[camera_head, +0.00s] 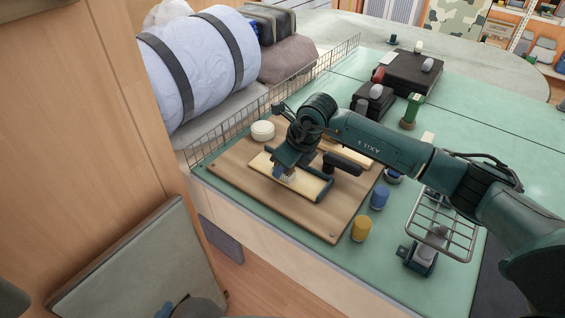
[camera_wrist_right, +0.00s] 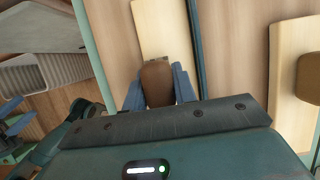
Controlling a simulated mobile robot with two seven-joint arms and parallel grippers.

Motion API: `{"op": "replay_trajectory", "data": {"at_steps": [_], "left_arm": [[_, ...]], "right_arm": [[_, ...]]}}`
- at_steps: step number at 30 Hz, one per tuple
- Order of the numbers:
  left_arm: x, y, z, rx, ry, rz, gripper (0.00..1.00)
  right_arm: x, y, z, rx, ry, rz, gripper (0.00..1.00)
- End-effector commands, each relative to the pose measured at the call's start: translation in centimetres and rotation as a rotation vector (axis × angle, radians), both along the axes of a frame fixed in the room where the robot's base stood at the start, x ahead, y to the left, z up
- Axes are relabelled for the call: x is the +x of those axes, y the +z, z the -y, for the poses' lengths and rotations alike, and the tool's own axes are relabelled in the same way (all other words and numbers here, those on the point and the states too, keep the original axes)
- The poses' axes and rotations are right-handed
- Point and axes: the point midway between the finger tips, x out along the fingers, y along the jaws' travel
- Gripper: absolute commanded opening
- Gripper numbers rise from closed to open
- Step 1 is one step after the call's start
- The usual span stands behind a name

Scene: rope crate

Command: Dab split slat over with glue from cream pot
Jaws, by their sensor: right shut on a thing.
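My right gripper (camera_head: 284,174) is over the brown board and shut on a brown-handled tool, probably the brush. Its handle (camera_wrist_right: 157,82) shows between the blue fingers in the right wrist view. Pale bristles seem to show under the gripper in the head view, close above the pale slat (camera_head: 310,187); contact cannot be told. The slat also shows in the wrist view (camera_wrist_right: 160,28); no split can be made out. The cream pot (camera_head: 262,131) stands at the board's back left corner. Blue fingertips at the head view's bottom edge may be my left gripper (camera_head: 165,311); its jaws are unclear.
A dark bar runs along the slat on the brown board (camera_head: 318,220). A second pale slat (camera_wrist_right: 292,75) lies to the right. Blue (camera_head: 379,198) and yellow (camera_head: 361,229) cylinders stand near the front. A wire rack (camera_head: 440,225) is at right; a wire fence (camera_head: 235,123) edges the back left.

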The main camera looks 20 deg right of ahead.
Motion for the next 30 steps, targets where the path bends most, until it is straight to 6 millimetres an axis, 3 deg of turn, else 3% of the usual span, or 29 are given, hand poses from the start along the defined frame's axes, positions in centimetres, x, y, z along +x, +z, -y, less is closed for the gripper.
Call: {"op": "replay_trajectory", "data": {"at_steps": [21, 30], "left_arm": [[0.0, 0.8, 0.0, 0.0, -0.001, 0.0, 0.36], [0.0, 0.7, 0.0, 0.0, -0.001, 0.0, 0.36]], "right_arm": [[-2.8, -0.1, 2.2, -0.001, -0.001, -0.002, 0.09], [-2.9, -0.2, 2.2, -0.001, 0.0, -0.002, 0.09]]}}
